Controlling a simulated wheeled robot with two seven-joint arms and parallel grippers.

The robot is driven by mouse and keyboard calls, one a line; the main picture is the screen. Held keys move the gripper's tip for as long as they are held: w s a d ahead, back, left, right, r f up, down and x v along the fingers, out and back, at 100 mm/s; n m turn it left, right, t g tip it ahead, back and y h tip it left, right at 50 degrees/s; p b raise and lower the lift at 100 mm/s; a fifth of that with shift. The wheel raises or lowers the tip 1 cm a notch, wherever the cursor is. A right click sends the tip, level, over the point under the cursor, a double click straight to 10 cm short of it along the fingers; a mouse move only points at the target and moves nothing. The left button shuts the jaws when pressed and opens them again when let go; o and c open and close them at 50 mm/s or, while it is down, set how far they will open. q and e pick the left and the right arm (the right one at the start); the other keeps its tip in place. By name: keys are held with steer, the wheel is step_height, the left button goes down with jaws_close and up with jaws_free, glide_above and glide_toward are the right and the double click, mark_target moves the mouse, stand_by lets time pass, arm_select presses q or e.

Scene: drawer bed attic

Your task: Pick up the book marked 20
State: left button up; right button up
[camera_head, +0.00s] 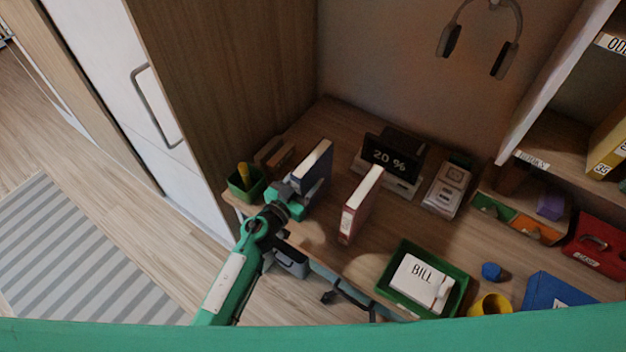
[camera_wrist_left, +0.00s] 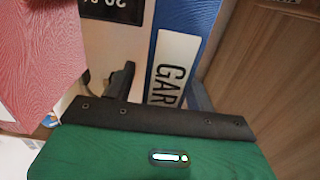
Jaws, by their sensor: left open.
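A blue book (camera_head: 312,168) stands upright on the desk, with a white label reading "GAR" in the left wrist view (camera_wrist_left: 178,65); the rest of the label is hidden. A red book (camera_head: 360,205) stands to its right, its spine label too small to read; its cover shows in the left wrist view (camera_wrist_left: 40,50). I cannot read a 20 on either book. My left gripper (camera_head: 300,192) is open at the near end of the blue book. In the left wrist view, its fingers (camera_wrist_left: 160,90) appear on either side of the blue spine. My right gripper is not in view.
A display reading "20 %" (camera_head: 390,158) stands behind the books. A green pot (camera_head: 246,190) is left of the gripper. A green tray (camera_head: 382,284) holding a BILL box (camera_head: 420,280) is at the front right. A shelf (camera_head: 560,140) borders the right side.

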arm_select(q)
steer(key=shift+w+d, duration=0.35)
steer(key=shift+w, duration=0.1)
jaws_close()
steer(key=shift+r, duration=0.2)
